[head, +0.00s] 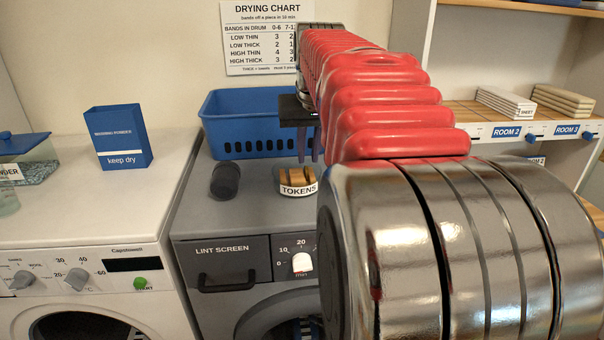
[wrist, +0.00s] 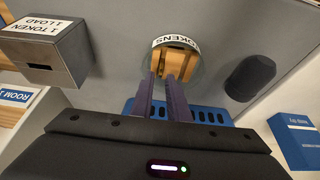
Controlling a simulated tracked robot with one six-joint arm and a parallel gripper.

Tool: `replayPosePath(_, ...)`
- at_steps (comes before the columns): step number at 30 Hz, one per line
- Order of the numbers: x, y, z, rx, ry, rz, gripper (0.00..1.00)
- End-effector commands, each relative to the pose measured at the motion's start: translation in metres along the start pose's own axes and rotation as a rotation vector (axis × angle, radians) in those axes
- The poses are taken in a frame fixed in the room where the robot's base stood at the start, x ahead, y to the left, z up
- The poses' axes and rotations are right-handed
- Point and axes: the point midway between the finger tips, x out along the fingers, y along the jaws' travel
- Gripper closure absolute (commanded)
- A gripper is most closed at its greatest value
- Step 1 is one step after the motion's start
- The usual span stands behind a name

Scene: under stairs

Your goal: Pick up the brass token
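A small round holder labelled TOKENS (head: 298,189) stands on top of the grey dryer, with tan, wood-like pieces and dark gaps inside its rim. It also shows in the wrist view (wrist: 176,42), beyond my fingertips. I cannot make out a separate brass token in it. My gripper (head: 308,160) has two purple fingers pointing down, above and just behind the holder in the head view. In the wrist view the fingers (wrist: 168,78) overlap the holder's near edge, with a narrow gap and nothing between them.
A blue basket (head: 222,125) is behind. A blue powder box (head: 122,140) stands on the white washer. A grey slotted box marked 1 TOKEN 1 LOAD (wrist: 42,68) shows in the wrist view. Shelves (head: 500,55) are at right.

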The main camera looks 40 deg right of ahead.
Motion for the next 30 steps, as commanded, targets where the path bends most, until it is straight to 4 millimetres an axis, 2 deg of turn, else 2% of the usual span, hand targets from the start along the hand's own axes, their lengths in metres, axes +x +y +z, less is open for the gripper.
replayPosePath(6,0.03,-0.002,-0.001,0.0,-0.003,0.0,0.85)
replayPosePath(9,0.037,-0.002,-0.002,0.0,-0.001,0.0,0.85)
replayPosePath(26,0.039,-0.002,-0.002,0.001,0.0,0.0,0.85)
replayPosePath(30,0.039,-0.002,-0.002,0.001,0.001,0.0,0.94)
